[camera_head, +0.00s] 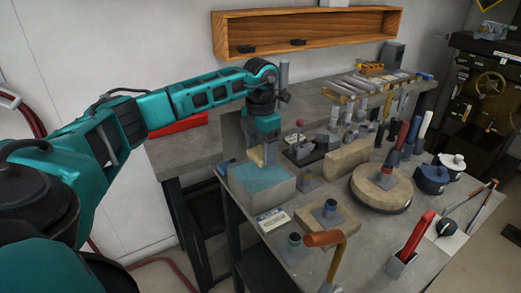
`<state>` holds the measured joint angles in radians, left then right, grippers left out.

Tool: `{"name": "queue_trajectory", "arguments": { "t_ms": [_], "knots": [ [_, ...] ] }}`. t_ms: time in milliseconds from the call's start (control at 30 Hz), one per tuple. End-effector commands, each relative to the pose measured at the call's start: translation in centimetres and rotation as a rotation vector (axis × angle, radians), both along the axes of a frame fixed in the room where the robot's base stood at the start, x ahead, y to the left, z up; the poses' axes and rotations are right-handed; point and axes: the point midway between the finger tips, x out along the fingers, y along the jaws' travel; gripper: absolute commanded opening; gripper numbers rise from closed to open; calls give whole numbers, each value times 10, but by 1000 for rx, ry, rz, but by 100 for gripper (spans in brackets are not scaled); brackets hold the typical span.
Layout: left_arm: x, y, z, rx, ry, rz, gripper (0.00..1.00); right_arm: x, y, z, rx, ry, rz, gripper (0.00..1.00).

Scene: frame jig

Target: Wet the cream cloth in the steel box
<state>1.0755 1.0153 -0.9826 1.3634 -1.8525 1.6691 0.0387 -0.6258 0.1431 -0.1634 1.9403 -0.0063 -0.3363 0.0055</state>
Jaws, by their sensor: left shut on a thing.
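My left gripper (265,152) points down and is shut on the cream cloth (256,157). The cloth shows as a small cream patch at the fingertips, and most of it is hidden by the gripper. The steel box (277,197) stands below it at the left end of the near table, with blue water (259,178) inside. The cloth is at or just above the water near the box's back edge; I cannot tell whether it touches. My right gripper is not in view.
A small card (272,220) lies in front of the box. An orange-headed hammer (323,239) is at the front. A wooden wall shelf (300,48) hangs behind.

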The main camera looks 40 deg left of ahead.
Motion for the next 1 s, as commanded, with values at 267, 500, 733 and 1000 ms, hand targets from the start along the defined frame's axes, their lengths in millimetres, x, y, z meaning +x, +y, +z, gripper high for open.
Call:
{"name": "queue_trajectory", "arguments": {
  "t_ms": [267,500,733,1000],
  "knots": [
    [1,0,30,-1,-3,0,44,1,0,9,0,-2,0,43],
    [0,0,50,0,-2,0,44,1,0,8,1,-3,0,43],
    [0,0,54,0,0,0,44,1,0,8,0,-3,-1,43],
    [0,0,54,0,-1,0,44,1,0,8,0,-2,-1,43]
  ]
}}
